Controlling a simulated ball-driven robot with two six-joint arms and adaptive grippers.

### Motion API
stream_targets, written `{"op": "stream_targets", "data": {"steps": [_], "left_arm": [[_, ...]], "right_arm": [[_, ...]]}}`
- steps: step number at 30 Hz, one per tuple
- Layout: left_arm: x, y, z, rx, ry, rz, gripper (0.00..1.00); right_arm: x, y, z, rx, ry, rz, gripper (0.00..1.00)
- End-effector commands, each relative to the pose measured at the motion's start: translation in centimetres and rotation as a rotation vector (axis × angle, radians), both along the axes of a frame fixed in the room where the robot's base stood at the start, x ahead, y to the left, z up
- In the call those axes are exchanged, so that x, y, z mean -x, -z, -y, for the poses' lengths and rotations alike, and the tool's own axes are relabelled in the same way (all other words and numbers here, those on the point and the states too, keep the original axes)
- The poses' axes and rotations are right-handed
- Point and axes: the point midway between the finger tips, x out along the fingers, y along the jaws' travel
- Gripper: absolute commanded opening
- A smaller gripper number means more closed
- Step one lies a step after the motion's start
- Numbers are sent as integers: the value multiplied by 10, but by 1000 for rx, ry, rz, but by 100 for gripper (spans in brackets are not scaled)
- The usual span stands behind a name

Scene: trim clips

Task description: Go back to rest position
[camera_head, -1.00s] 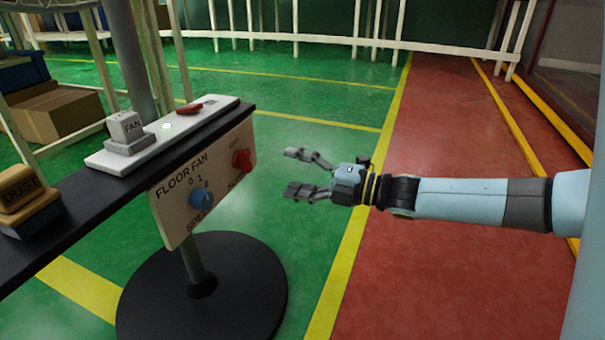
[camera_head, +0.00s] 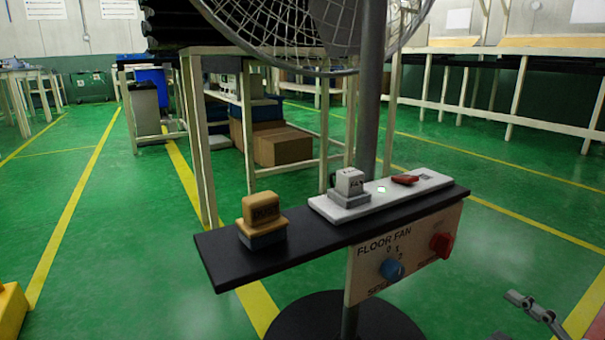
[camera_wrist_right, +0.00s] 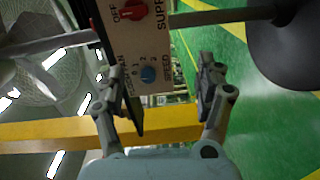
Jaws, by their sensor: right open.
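My right gripper (camera_head: 535,309) shows only in part at the lower right corner of the head view, low over the floor and apart from the fan panel. In the right wrist view the right gripper (camera_wrist_right: 172,100) has its two fingers spread with nothing between them. Beyond the fingers is the floor fan panel (camera_wrist_right: 130,45) with its blue knob (camera_wrist_right: 148,74) and red knob (camera_wrist_right: 133,10). In the head view the same panel (camera_head: 375,243) hangs under a dark shelf. My left gripper is not in any view.
The dark shelf (camera_head: 215,259) carries a yellow stamp-like block (camera_head: 262,211) and a white strip with a grey block (camera_head: 348,188) and a red switch (camera_head: 405,180). The fan's pole (camera_head: 370,100) and round base (camera_head: 300,318) stand here.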

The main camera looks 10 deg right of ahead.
Motion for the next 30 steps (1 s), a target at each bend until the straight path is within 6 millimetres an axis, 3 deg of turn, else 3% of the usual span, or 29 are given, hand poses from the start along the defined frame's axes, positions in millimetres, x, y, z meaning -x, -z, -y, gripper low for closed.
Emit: {"op": "stream_targets", "data": {"steps": [1,4,9,18,24,30], "left_arm": [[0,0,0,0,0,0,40],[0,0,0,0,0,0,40],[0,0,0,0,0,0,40],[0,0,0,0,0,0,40],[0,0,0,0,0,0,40],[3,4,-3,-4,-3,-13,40]], "right_arm": [[21,8,-22,-60,27,-40,71],[58,23,-63,-249,152,-213,71],[100,34,-99,-561,403,-521,71],[144,31,-120,-906,733,-841,71],[160,28,-124,-1046,895,-970,71],[181,42,-120,-1120,1036,-1060,71]]}}
